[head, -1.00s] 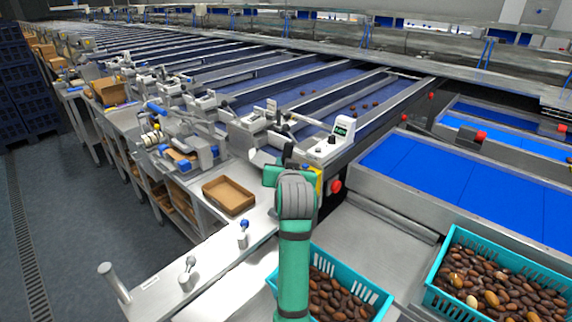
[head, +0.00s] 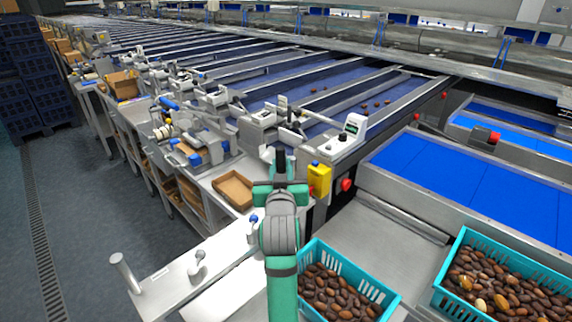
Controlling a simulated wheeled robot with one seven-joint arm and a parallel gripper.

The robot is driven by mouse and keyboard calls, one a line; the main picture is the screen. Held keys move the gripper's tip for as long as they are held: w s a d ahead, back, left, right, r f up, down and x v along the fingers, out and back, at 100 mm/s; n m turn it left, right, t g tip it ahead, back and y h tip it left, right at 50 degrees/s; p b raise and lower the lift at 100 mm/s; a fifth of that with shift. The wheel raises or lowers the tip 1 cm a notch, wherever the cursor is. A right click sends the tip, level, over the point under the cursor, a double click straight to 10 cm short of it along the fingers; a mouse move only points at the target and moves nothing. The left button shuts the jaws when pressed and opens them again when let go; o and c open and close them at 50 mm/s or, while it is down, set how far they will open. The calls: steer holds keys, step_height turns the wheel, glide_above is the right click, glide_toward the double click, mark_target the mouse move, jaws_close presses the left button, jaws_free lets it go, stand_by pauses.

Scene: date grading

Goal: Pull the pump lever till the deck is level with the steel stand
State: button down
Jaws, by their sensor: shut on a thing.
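My gripper (head: 281,160) is at the end of my green and grey arm, in the middle of the head view. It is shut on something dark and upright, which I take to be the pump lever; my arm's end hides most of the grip. A yellow box (head: 319,180) with a red button stands just right of it. A pale flat surface (head: 222,256) with small knobbed fittings lies at lower left; I cannot tell whether it is the deck. I cannot tell the steel stand apart from the other grey metal surfaces, nor compare their heights.
Turquoise crates of dates stand at lower middle (head: 392,304) and lower right (head: 440,290). An open cardboard tray (head: 235,190) lies left of my gripper. A blue belt (head: 470,190) runs at right. A grey post (head: 124,272) rises at lower left.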

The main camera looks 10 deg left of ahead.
steer(key=shift+s+f, duration=0.2)
steer(key=shift+s, duration=0.05)
steer(key=shift+w+d+f, duration=0.15)
steer(key=shift+w+d, duration=0.15)
steer(key=shift+w, duration=0.2)
steer(key=shift+s+a, duration=0.2)
steer(key=shift+s, duration=0.15)
steer(key=c, duration=1.7)
jaws_free()
steer(key=shift+o, duration=1.2)
steer(key=shift+a+r, duration=0.1)
steer(key=shift+r, duration=0.1)
steer(key=shift+s, duration=0.1)
